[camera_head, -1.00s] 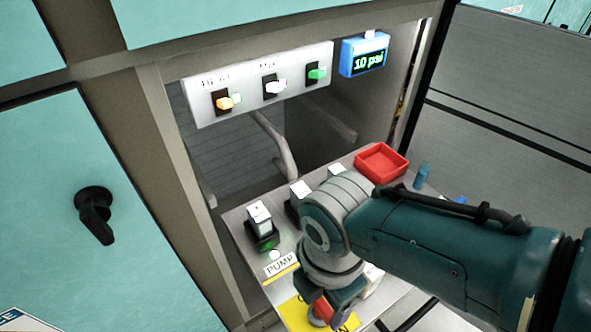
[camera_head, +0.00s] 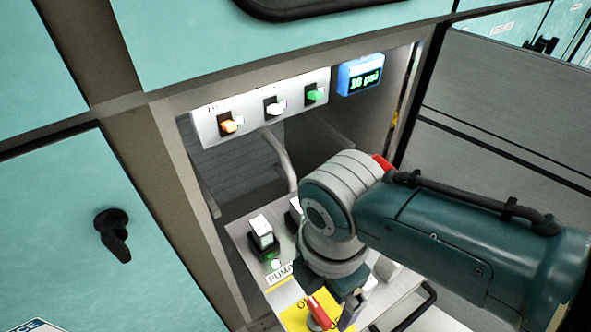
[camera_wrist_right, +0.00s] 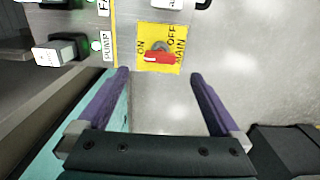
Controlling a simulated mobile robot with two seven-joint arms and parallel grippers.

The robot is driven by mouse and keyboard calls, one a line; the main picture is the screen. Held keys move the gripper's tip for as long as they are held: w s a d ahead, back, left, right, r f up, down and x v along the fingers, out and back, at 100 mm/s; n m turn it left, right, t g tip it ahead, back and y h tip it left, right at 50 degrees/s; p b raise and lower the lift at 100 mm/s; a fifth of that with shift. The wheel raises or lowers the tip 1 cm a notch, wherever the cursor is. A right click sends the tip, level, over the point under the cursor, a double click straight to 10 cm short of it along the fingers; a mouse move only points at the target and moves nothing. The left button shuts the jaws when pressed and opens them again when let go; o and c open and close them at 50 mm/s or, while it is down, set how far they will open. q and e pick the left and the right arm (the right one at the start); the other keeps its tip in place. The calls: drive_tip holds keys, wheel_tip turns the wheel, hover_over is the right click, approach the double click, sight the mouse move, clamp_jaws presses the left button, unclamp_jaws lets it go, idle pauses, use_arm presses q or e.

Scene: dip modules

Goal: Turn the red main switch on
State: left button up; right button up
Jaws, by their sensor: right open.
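The red main switch (camera_head: 318,312) is a red handle on a yellow plate (camera_head: 292,318) on the sloped panel, partly hidden by my right gripper in the head view. My right gripper (camera_wrist_right: 160,74) is open and empty. Its two purple fingers point toward the switch, one to each side, with the handle just beyond the tips. I cannot tell if they touch it. My left gripper is out of view.
A PUMP switch (camera_head: 262,235) stands on the panel beside the plate and shows in the wrist view (camera_wrist_right: 58,52). An upper strip (camera_head: 265,108) carries orange, white and green switches. A blue display (camera_head: 360,75) reads 10 psi. A red tray (camera_head: 382,162) is mostly behind my arm.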

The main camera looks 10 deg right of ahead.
drive_tip(key=shift+r+p, duration=0.35)
drive_tip(key=shift+r, duration=1.1)
drive_tip(key=shift+s, duration=0.1)
